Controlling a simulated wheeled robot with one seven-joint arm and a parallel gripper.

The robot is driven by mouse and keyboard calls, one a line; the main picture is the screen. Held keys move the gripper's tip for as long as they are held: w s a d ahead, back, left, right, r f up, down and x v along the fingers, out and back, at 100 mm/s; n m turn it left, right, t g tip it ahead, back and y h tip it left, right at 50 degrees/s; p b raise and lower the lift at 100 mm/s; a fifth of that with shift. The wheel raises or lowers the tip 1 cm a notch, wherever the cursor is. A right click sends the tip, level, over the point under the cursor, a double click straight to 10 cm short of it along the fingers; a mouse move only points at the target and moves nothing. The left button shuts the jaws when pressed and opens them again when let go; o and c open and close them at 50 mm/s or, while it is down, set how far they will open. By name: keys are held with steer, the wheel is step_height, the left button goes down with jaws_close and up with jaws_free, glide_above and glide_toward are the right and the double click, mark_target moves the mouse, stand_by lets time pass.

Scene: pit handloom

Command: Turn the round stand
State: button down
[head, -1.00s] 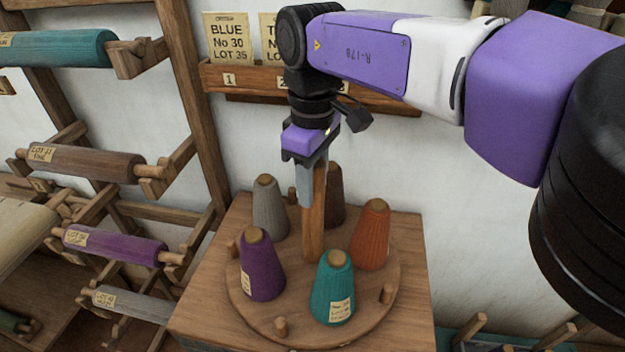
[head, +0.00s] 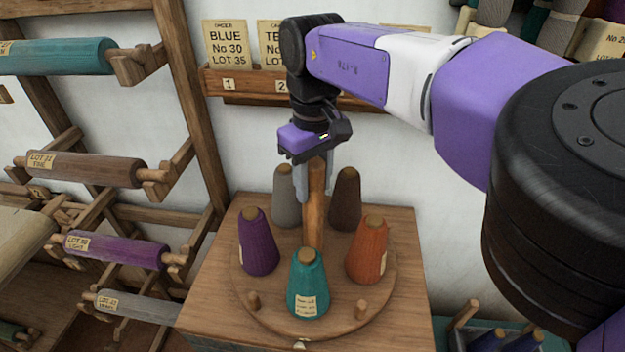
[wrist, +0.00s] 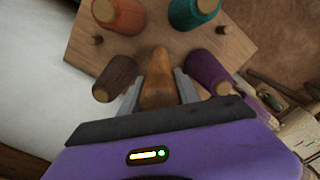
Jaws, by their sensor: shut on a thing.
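The round stand (head: 275,316) is a wooden disc on a wooden box, with a tall wooden post at its middle (head: 314,225). Around the post stand a purple cone (head: 258,245), a teal cone (head: 308,287), an orange cone (head: 367,252), a dark brown cone (head: 344,203) and a grey cone (head: 286,200). Short empty pegs show on the disc's near edge. My gripper (head: 316,178) points down and is shut on the upper part of the post. In the wrist view the fingers lie on both sides of the post (wrist: 158,80). The grey cone is hidden there.
A rack on the left holds rollers of teal (head: 60,56), brown (head: 85,168), purple (head: 115,250) and grey yarn. Order cards (head: 226,43) stand on a wall ledge behind my gripper. A bin of spools (head: 490,335) is at the lower right.

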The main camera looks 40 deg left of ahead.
mark_target(314, 162)
steer(key=shift+r+m, duration=0.15)
steer(key=shift+m, duration=0.15)
stand_by(0.5)
steer(key=c, duration=0.9)
jaws_free()
steer(key=shift+r+b, duration=0.85)
steer(key=shift+r, duration=3)
